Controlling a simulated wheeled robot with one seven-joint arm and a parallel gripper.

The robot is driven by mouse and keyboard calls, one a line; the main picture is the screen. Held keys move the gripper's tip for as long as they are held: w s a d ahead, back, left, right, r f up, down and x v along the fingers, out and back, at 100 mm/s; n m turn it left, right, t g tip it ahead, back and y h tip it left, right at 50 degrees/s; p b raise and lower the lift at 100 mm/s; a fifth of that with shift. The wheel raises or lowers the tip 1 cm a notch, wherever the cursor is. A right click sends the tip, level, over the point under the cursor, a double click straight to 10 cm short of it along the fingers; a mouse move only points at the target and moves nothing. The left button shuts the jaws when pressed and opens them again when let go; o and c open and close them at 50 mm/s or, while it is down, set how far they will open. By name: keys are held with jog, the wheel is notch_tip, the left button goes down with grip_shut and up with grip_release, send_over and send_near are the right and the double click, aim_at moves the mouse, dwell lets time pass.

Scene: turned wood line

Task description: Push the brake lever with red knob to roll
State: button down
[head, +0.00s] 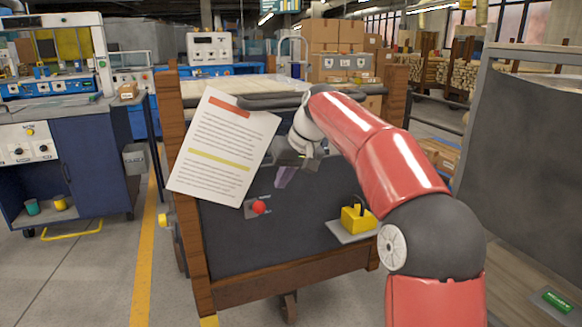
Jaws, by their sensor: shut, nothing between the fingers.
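The brake lever's red knob (259,207) shows on a small grey plate on the dark front panel of a wood-framed cart (205,275). Small markings on the plate are too small to read. My gripper (284,178) is up and to the right of the knob, in front of the panel, apart from the knob. Its fingers are shut and empty. The lever's shaft behind the knob is hard to make out. My red arm comes in from the lower right and covers part of the cart's right side.
A paper sheet (222,148) hangs at the cart's upper left, above the knob. A yellow block with a handle (357,219) sits on a grey plate at the panel's right. A grey panel (530,160) stands at right. A blue workbench (75,165) is at left. Floor between is clear.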

aim_at(256, 207)
jog(key=a+f, duration=0.3)
jog(key=f, duration=0.1)
jog(key=shift+a+b, duration=0.15)
jog(key=shift+b, duration=0.15)
jog(key=shift+f+b, duration=0.1)
jog(key=shift+b, duration=0.2)
